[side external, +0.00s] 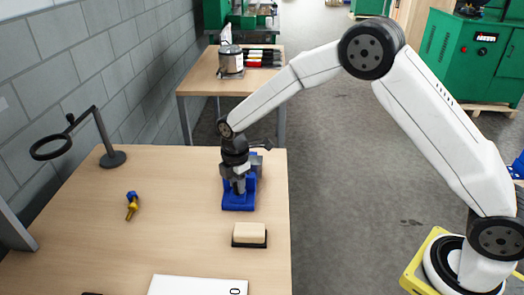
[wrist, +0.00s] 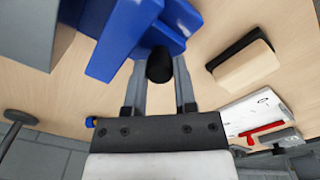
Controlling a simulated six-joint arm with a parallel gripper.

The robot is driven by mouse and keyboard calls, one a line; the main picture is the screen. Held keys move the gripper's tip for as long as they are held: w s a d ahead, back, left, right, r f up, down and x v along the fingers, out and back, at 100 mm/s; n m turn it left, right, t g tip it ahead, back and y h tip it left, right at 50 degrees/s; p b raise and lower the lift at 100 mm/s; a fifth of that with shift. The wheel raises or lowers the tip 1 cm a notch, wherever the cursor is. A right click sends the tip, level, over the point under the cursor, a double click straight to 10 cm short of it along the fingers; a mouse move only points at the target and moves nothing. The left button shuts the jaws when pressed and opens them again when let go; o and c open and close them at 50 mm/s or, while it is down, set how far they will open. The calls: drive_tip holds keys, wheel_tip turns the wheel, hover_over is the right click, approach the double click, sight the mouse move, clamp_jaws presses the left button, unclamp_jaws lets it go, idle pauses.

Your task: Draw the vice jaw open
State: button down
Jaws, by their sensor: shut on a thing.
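The blue vice (side external: 238,202) stands on the wooden table near its right edge, with my gripper (side external: 239,184) down over it. In the wrist view the vice (wrist: 118,40) fills the top, its blue parts just beyond my fingers. My gripper (wrist: 160,80) is shut on a dark round knob (wrist: 159,66), which sits between the two fingers at the vice. The knob's far end and the gap between the vice jaws are hidden or unclear.
A beige block on a black base (side external: 249,234) lies just in front of the vice. A blue-and-yellow tool (side external: 132,206) lies to the left, and a black ring stand (side external: 112,158) is behind it. The table's middle is clear.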

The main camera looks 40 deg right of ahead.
sight(243, 195)
drive_tip(key=c, duration=0.7)
unclamp_jaws()
drive_tip(key=shift+s+a, duration=0.15)
drive_tip(key=shift+a, duration=0.05)
drive_tip(key=shift+r, duration=0.15)
drive_tip(key=shift+r, duration=3.8)
drive_tip(key=s+d+m+t, duration=0.1)
drive_tip(key=s+d+m, duration=0.2)
drive_tip(key=s+m, duration=0.3)
drive_tip(key=s+d+m, duration=0.4)
drive_tip(key=s+m, duration=0.2)
drive_tip(key=s, duration=0.2)
drive_tip(key=s+d+f+m+t, duration=0.1)
drive_tip(key=s+d+m, duration=0.3)
drive_tip(key=s+m, duration=0.2)
drive_tip(key=shift+s+t, duration=0.3)
drive_tip(key=shift+s, duration=0.75)
